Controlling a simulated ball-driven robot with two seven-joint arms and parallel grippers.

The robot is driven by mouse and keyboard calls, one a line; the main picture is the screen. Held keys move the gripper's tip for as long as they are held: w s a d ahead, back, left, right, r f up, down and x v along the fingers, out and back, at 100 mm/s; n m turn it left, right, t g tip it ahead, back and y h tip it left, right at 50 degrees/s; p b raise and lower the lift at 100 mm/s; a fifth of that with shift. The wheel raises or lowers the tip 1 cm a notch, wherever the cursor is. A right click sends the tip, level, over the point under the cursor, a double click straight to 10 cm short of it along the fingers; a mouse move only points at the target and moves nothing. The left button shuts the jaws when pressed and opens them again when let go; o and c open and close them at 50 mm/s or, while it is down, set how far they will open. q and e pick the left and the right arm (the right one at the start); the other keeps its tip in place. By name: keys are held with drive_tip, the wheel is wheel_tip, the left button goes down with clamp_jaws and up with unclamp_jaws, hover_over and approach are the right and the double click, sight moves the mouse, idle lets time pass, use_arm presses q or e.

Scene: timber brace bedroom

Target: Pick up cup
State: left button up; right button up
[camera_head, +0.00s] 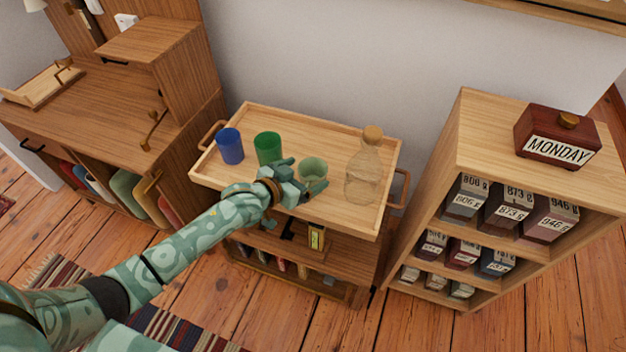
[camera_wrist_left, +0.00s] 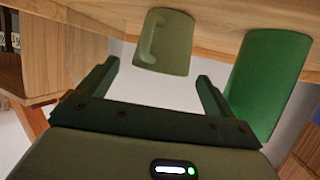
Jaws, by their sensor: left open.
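A pale green cup (camera_head: 313,170) with a handle stands on the wooden trolley's top tray (camera_head: 240,184). It also shows in the left wrist view (camera_wrist_left: 165,42), just beyond and between the fingertips. A dark green cup (camera_head: 267,148) and a blue cup (camera_head: 230,146) stand to its left. My left gripper (camera_head: 304,181) is open and empty at the near side of the pale green cup, partly covering its lower part in the head view. In the left wrist view its two fingers (camera_wrist_left: 158,70) are spread apart. I do not see my right gripper.
A clear bottle with a cork (camera_head: 364,170) stands right of the pale green cup. The dark green cup (camera_wrist_left: 268,80) is close beside a finger in the wrist view. A shelf unit (camera_head: 478,130) stands right, a wooden desk (camera_head: 85,115) left. The tray has a raised rim.

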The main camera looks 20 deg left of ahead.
sight(320, 166)
use_arm(q)
drive_tip(key=w+f, duration=0.1)
drive_tip(key=w+d+f+b, duration=0.1)
drive_tip(key=shift+w, duration=0.35)
drive_tip(key=shift+w+b, duration=0.25)
drive_tip(key=shift+b, duration=0.05)
drive_tip(key=shift+r, duration=0.25)
drive_tip(key=c, duration=1.2)
